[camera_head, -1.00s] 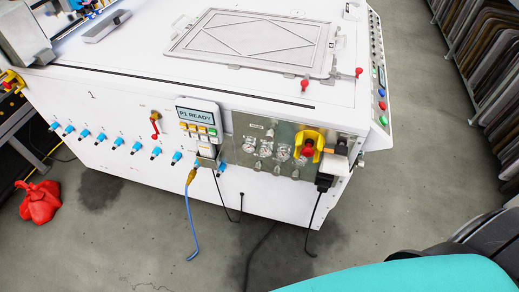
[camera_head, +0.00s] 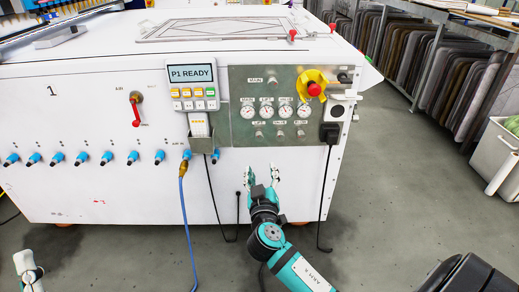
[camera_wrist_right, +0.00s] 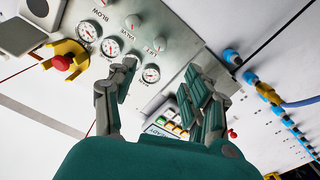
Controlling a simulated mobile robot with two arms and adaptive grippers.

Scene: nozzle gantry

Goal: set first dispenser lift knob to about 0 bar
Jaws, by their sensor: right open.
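The lift knob (camera_head: 259,134) is a small grey knob, leftmost of three under the gauges (camera_head: 266,112) on the grey-green panel (camera_head: 240,82). In the right wrist view the lift knob (camera_wrist_right: 159,44) sits by its LIFT label. My right gripper (camera_head: 262,172) is open and empty, below the panel in the head view and apart from the knob. In the right wrist view the gripper (camera_wrist_right: 162,85) has its fingers spread, one overlapping the gauges. The gauge needles are too small to read. A pale part of my left arm (camera_head: 28,270) shows at the lower left; its finger state is unclear.
A yellow-and-red emergency stop (camera_head: 313,88) juts out right of the gauges. A black plug (camera_head: 330,132) with a hanging cable is below it. A display box (camera_head: 191,75) reading P1 READY stands left of the panel, above a blue hose (camera_head: 187,220).

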